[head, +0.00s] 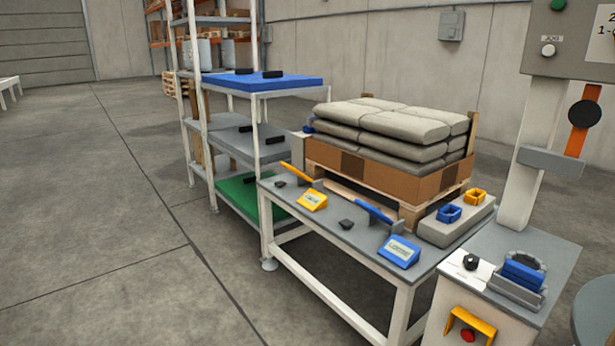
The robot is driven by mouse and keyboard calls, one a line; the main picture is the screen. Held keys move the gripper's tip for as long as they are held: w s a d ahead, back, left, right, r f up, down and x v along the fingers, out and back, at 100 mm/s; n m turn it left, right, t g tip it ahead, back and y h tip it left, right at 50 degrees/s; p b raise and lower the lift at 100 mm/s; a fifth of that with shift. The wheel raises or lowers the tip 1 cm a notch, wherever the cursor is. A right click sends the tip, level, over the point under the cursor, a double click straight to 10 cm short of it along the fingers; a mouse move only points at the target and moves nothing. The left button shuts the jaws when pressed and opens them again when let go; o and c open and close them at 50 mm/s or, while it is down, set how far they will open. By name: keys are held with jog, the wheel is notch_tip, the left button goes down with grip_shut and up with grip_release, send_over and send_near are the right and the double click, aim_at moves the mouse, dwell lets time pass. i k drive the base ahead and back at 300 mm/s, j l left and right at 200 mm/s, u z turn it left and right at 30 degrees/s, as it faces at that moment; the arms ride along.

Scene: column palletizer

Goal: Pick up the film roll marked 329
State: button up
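No roll with a readable 329 shows in the head view. Two pale grey cylindrical objects (205,53) stand behind the posts of the shelf rack at the upper left; they may be rolls, but I cannot tell, and no marking on them is legible. The shelf rack (197,120) has a blue shelf (290,84), a grey shelf (228,146) and a green shelf (238,196), with small black blocks on them. My gripper is not in view.
A grey-topped table (340,240) holds a yellow sign (313,201) and a blue sign (399,252). Behind it, grey sacks (395,125) lie stacked on a pallet. A control post (535,150) stands at right. The floor (90,220) at left is clear.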

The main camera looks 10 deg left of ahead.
aim_at(186, 47)
jog(key=i+j+u, duration=0.2)
jog(key=u, duration=0.2)
jog(key=i+j+u, duration=0.2)
jog(key=j+u, duration=0.2)
jog(key=i+j+u, duration=0.15)
jog(key=u, duration=0.3)
jog(key=i+u, duration=0.65)
jog(key=u, duration=0.15)
jog(key=i+j, duration=0.15)
jog(key=i, duration=0.55)
jog(key=i+j, duration=0.15)
jog(key=i, duration=0.55)
jog(key=i+j, duration=0.15)
jog(key=i, duration=0.5)
jog(key=i+j+z, duration=0.25)
jog(key=i+z, duration=0.2)
jog(key=i+j+z, duration=0.3)
jog(key=z, duration=0.15)
jog(key=i+j+z, duration=0.25)
jog(key=j+z, duration=0.2)
jog(key=j, duration=0.15)
jog(key=i+j+z, duration=0.2)
jog(key=j+z, duration=0.25)
jog(key=j, duration=0.15)
jog(key=j+z, duration=0.5)
jog(key=j, duration=0.6)
jog(key=i, duration=0.05)
